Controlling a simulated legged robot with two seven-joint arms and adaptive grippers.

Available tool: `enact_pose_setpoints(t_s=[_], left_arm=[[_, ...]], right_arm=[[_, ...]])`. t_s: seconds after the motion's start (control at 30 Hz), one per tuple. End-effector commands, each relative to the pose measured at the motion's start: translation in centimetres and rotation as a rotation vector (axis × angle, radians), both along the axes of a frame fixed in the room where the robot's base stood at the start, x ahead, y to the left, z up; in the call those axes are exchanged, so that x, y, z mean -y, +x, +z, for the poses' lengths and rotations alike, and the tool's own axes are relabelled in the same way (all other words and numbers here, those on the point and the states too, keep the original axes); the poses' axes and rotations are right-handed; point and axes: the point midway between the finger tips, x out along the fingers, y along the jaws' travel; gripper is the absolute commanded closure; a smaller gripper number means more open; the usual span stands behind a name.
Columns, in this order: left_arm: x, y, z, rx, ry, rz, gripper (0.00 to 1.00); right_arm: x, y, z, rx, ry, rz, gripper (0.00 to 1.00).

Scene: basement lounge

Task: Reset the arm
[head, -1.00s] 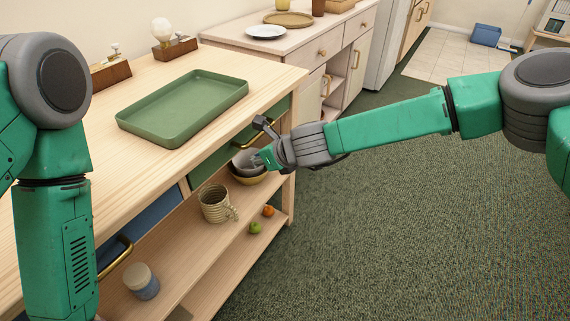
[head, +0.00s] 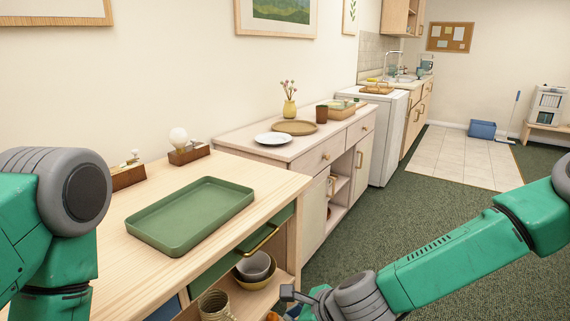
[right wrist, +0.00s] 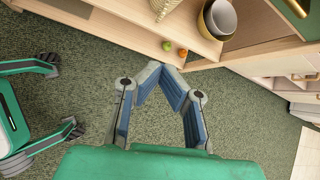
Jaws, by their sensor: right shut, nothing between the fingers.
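My right gripper (head: 302,298) is at the bottom edge of the head view, partly cut off, in front of the wooden cabinet's open lower shelf. In the right wrist view its blue-padded fingers (right wrist: 162,76) meet at the tips with nothing between them, above the green carpet. The cabinet's shelf edge is beyond the fingertips, apart from them. My right arm (head: 450,258) reaches in from the right. My left upper arm (head: 62,210) shows at the left; its gripper is out of view.
A green tray (head: 190,218) lies on the wooden cabinet top. The green drawer's brass handle (head: 260,239) is near my right gripper. Carpet (head: 405,215) is open to the right.

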Motion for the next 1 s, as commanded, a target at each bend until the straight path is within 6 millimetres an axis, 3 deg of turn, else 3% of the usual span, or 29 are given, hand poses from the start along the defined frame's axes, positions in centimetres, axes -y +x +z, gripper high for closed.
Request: enact_pose_setpoints(t_s=[0.03, 0.1, 0.23, 0.37, 0.5, 0.6, 0.7, 1.0], left_arm=[[0.0, 0.0, 0.0, 0.000, 0.000, 0.000, 0.52], [0.0, 0.0, 0.0, 0.000, 0.000, 0.000, 0.52], [0.0, 0.0, 0.0, 0.000, 0.000, 0.000, 0.52], [0.0, 0.0, 0.0, 0.000, 0.000, 0.000, 0.52], [0.0, 0.0, 0.0, 0.000, 0.000, 0.000, 0.52], [0.0, 0.0, 0.0, 0.000, 0.000, 0.000, 0.52], [0.0, 0.0, 0.0, 0.000, 0.000, 0.000, 0.52], [0.0, 0.0, 0.0, 0.000, 0.000, 0.000, 0.52]], right_arm=[[0.7, -3.0, -2.8, 0.027, -0.109, 0.131, 1.00], [2.5, -6.9, -6.2, 0.074, -0.257, 0.328, 1.00], [7.4, -14.0, -11.1, 0.149, -0.505, 0.725, 1.00], [14.1, -20.6, -13.9, 0.203, -0.705, 1.148, 1.00], [20.8, -25.6, -14.4, 0.233, -0.832, 1.541, 1.00], [24.2, -27.7, -14.0, 0.244, -0.873, 1.733, 1.00], [26.0, -28.8, -13.6, 0.248, -0.888, 1.842, 1.00], [26.5, -29.1, -13.4, 0.250, -0.894, 1.878, 1.00]])
